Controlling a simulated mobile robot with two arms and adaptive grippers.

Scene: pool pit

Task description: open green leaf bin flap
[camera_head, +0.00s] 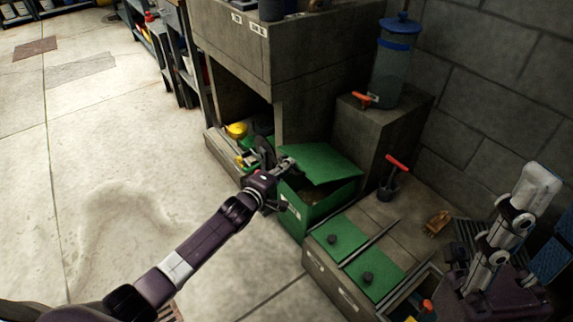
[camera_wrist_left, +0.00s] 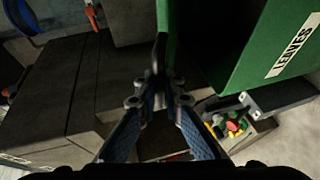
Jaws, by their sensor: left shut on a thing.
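The green leaf bin (camera_head: 296,214) stands on the floor beside the concrete block. Its green flap (camera_head: 318,163) is raised at a slant, and a gap shows the dark inside. My left gripper (camera_head: 283,167) is at the flap's left edge. In the left wrist view, its fingertips (camera_wrist_left: 160,78) are close together at a narrow dark piece by the green flap edge (camera_wrist_left: 173,30). The exact contact is partly hidden.
A concrete block (camera_head: 398,125) with a clear blue-lidded canister (camera_head: 394,65) stands behind the bin. A red-handled tool (camera_head: 391,180) and green lids (camera_head: 373,272) are to the right. Open floor (camera_head: 100,150) lies left.

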